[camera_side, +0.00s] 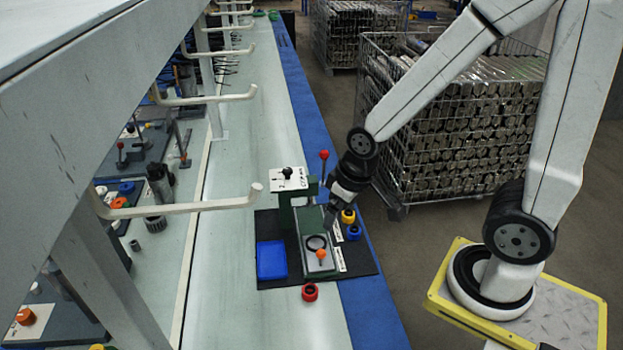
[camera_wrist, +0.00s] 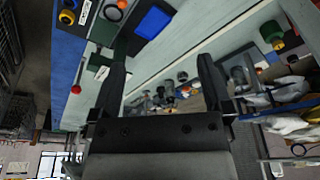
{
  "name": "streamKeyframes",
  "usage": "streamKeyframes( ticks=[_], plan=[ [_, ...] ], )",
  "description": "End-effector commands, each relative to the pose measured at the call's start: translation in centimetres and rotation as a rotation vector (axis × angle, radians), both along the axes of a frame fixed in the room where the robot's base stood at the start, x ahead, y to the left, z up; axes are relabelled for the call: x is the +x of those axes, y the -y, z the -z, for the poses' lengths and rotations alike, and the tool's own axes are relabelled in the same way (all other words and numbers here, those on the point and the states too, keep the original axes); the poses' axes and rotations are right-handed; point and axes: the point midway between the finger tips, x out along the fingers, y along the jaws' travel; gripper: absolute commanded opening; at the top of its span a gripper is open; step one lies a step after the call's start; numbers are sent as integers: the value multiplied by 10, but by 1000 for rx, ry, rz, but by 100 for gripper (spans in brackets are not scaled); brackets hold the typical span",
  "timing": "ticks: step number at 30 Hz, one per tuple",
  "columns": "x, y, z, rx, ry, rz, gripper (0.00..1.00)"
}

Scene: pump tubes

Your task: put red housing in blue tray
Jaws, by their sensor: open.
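The red housing (camera_side: 310,292) is a small round ring-shaped part on the pale bench top, just off the front edge of the black mat in the side view. I cannot make it out in the wrist view. The blue tray (camera_side: 271,260) lies flat on the mat's left part and looks empty; it also shows at the top of the wrist view (camera_wrist: 155,20). My gripper (camera_side: 331,216) is above the back of the green fixture, behind and above the red housing. Its fingers are apart with nothing between them in the wrist view (camera_wrist: 163,85).
The green fixture (camera_side: 318,262), with a black ring and an orange knob, stands right of the tray. A red-knobbed lever (camera_side: 324,155) rises behind it. Yellow (camera_side: 348,216) and blue (camera_side: 354,232) housings sit at the mat's right. A white hook (camera_side: 215,202) overhangs the bench at left.

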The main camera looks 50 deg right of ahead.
Motion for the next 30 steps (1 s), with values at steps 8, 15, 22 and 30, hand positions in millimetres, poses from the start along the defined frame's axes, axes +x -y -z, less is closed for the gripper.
streamKeyframes(
  ticks=[8, 15, 22, 30],
  plan=[
    [0, 0, 0, 0, -1, 1, 100],
    [1, 2, 2, 8, -15, 20, 100],
    [7, 9, 18, 54, -97, 128, 100],
    [18, 22, 52, 168, -260, 357, 100]
  ],
)
